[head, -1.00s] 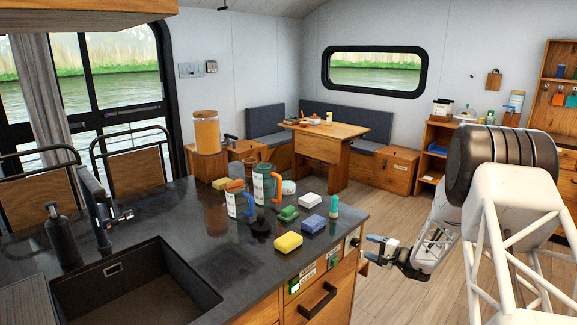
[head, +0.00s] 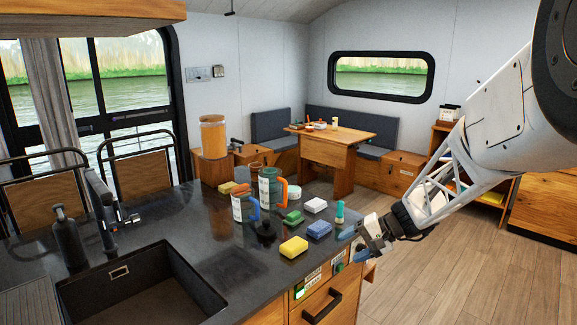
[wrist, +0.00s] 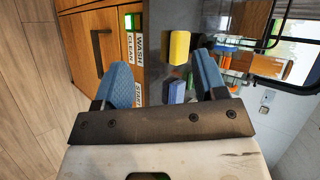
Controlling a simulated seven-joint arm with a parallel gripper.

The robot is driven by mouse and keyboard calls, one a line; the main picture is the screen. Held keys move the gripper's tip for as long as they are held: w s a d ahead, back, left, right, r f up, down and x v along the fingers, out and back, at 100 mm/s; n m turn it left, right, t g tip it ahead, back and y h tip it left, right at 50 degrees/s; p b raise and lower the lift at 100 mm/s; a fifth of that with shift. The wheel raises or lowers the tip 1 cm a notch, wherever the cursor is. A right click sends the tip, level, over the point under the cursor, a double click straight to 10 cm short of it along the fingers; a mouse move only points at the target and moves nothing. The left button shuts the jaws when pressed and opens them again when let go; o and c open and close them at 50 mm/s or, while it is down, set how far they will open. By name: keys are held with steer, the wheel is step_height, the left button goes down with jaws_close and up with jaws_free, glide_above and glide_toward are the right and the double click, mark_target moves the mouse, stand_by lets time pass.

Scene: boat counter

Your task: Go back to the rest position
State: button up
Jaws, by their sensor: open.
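My gripper (head: 357,246) is at the right front corner of the dark counter (head: 225,290), beside the drawer front. In the wrist view its two blue fingers (wrist: 168,88) are spread apart with nothing between them. The counter edge and drawer front with labels lie beyond the fingers. A yellow sponge (head: 293,247) lies on the counter near the front edge, left of my gripper. A blue sponge (head: 319,228) and a teal-capped small bottle (head: 340,212) are closer to my gripper.
A sink (head: 140,285) is at the left front. A drawer handle (head: 322,305) juts out below. Open floor (head: 440,280) lies to the right.

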steer(key=s+r+n+h, duration=0.2)
steer(key=s+h, duration=0.3)
steer(key=s, duration=1.2)
steer(key=s+d+r+n+h, duration=0.1)
steer(key=s+r+h, duration=0.4)
steer(key=s, duration=1.2)
steer(key=shift+s+r+n+t+h, duration=0.15)
steer(key=shift+s+n+t+h, duration=0.15)
steer(key=shift+n, duration=0.1)
